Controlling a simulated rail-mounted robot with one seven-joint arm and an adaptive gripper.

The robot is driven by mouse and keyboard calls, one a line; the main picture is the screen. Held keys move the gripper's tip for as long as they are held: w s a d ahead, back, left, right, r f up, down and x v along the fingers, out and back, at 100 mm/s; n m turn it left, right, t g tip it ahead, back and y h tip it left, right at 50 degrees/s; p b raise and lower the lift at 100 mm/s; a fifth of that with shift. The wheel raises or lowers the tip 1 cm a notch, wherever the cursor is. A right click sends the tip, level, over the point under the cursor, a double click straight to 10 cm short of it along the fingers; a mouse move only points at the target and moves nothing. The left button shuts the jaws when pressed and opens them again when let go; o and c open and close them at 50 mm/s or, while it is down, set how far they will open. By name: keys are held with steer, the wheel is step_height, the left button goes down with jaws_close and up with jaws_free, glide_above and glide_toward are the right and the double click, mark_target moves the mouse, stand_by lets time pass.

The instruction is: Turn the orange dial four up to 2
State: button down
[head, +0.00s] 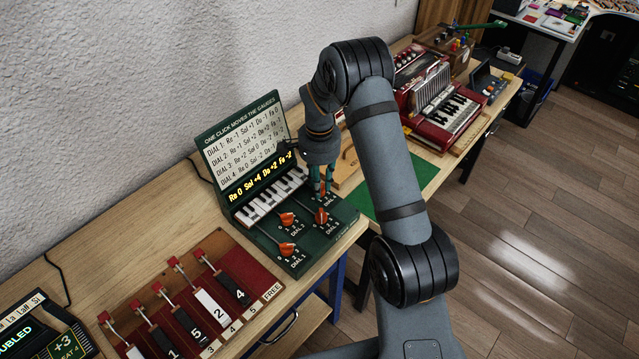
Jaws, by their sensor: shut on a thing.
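A dark green box (262,237) stands on the wooden bench with several orange dials. Dial one (287,250) is at the front, and two more orange dials (287,219) (321,215) sit behind it, uncovered. My gripper (321,188) points down over the back right of the box, with its teal fingers shut on an orange dial, taken as dial four. That dial is mostly hidden by the fingers, so its pointer and number cannot be read. The box's yellow display (262,181) reads Re 0, Sol +4, Do +2, Fa -2.
A white chart (245,150) on the raised lid lists each dial's effect. Piano keys (270,196) lie beside the dials. A red tray of levers and keys (200,305) stands front left. A red accordion (437,100) and a green mat (412,180) are to the right.

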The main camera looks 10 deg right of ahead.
steer(key=shift+n, duration=0.4)
steer(key=n+b, duration=0.2)
steer(key=n, duration=0.1)
steer(key=shift+n, duration=0.4)
steer(key=n+b, duration=0.1)
steer(key=n, duration=0.8)
steer(key=shift+b, duration=0.3)
steer(key=n, duration=0.4)
steer(key=shift+n, duration=0.3)
steer(key=c, duration=1.7)
jaws_free()
steer(key=shift+c, duration=0.2)
steer(key=shift+r, duration=0.1)
